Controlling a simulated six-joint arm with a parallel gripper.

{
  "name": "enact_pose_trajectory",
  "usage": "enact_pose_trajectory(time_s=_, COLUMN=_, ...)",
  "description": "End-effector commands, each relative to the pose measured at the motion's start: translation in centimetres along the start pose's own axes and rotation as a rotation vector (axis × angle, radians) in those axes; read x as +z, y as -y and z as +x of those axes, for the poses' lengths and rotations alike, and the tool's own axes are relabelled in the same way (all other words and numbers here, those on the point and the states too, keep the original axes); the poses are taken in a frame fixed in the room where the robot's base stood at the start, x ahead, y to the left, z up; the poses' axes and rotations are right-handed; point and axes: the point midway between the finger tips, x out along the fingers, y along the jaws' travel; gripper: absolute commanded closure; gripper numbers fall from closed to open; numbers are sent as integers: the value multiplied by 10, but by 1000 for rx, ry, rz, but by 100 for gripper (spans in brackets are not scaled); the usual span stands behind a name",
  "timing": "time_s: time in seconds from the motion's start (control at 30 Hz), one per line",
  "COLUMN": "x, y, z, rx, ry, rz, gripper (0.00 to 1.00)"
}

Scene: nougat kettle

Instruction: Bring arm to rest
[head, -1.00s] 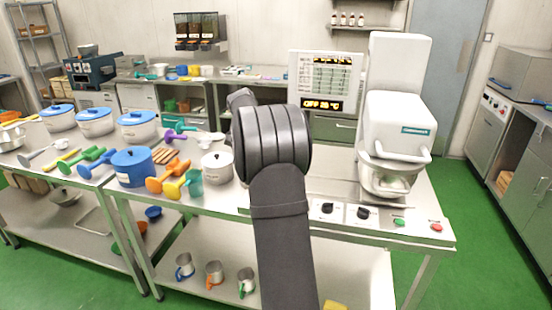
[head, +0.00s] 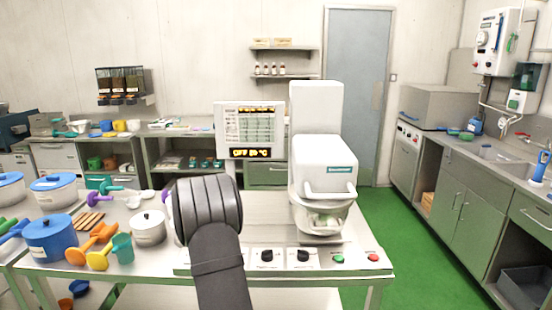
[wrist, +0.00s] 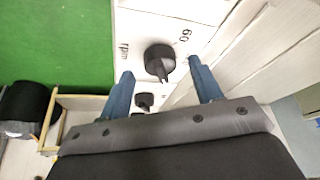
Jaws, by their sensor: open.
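My gripper (wrist: 162,92) shows in the wrist view with its two blue fingers spread apart and nothing between them. Beyond the fingertips is a black control knob (wrist: 159,60) on a pale panel marked "rpm" and "60". A second black knob (wrist: 144,101) sits lower, close to the left finger. In the head view my dark arm rises in front of the table and hides the gripper. The white kettle machine (head: 325,165) stands right of my arm, with its front panel (head: 222,262) carrying black knobs, a green button (head: 338,259) and a red button (head: 373,258).
A display (head: 250,130) reading OFF stands behind my arm. A white lidded pot (head: 148,230), a teal cup (head: 121,249) and a blue pot (head: 50,238) crowd the table at left. Green floor (head: 405,240) is clear at right, before the sink counter (head: 475,160).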

Motion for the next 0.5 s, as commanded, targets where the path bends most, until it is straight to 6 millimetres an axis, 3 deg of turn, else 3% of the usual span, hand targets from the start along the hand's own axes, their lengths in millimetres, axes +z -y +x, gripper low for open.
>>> enact_pose_trajectory(time_s=0.2, x=0, y=0, z=14, rx=-1, ry=0, rz=-1, gripper=41)
enact_pose_trajectory(time_s=0.5, x=0, y=0, z=14, rx=-1, ry=0, rz=-2, gripper=41)
